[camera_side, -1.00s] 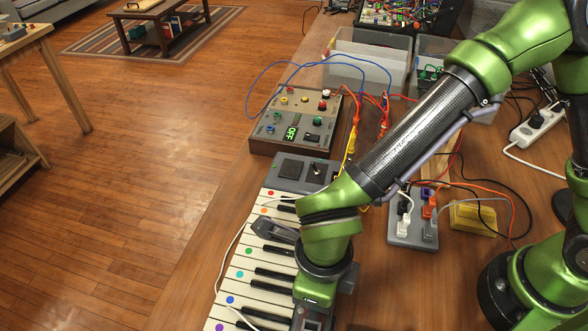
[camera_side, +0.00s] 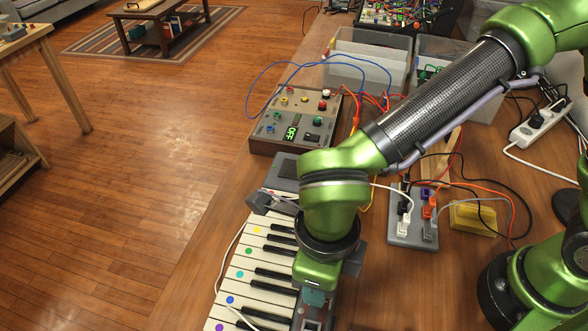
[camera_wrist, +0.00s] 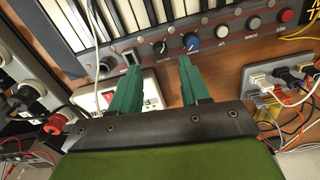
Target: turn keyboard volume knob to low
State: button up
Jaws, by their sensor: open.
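The keyboard (camera_side: 259,279), with black and white keys and coloured dots, lies along the table's left edge in the side view. In the wrist view, its control strip carries a black knob (camera_wrist: 160,47) and a blue knob (camera_wrist: 192,42) with a pale mark. Their labels are too small to read, so I cannot tell which is the volume. My gripper (camera_wrist: 158,64) is open and empty, its green fingers apart. The black knob shows just beyond the gap, the blue one just beyond the right fingertip. In the side view, my gripper (camera_side: 314,299) points down at the keyboard's right edge and hides the knobs.
In the wrist view, round buttons (camera_wrist: 253,22) and a red button (camera_wrist: 286,15) continue the strip. A white box (camera_wrist: 151,103) with a red switch lies beneath the fingers. In the side view, a wired control box (camera_side: 296,120), power strip (camera_side: 412,218) and yellow block (camera_side: 473,217) stand nearby.

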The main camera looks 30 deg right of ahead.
notch_tip(320, 180, up, 12)
jog(key=shift+f, duration=0.25)
jog(key=shift+s+a, duration=0.1)
jog(key=w+d+f+m, duration=0.1)
jog(key=w+d+m, duration=0.15)
jog(key=m, duration=0.55)
jog(key=w+d+f+m+t, duration=0.15)
jog(key=d+m, duration=0.25)
jog(key=m, duration=0.5)
jog(key=w+d+f+m, duration=0.1)
jog(key=d+m, duration=0.3)
jog(key=m, duration=0.4)
jog(key=d+r+m+t+y, duration=0.1)
jog(key=d+r+m+t, duration=0.1)
jog(key=d+m, duration=0.8)
jog(key=d+r+m+t+y, duration=0.1)
jog(key=d+r+m+t, duration=0.2)
jog(key=d+m, duration=0.6)
jog(key=m, duration=0.4)
jog(key=shift+s+d, duration=0.3)
jog(key=shift+d, duration=0.05)
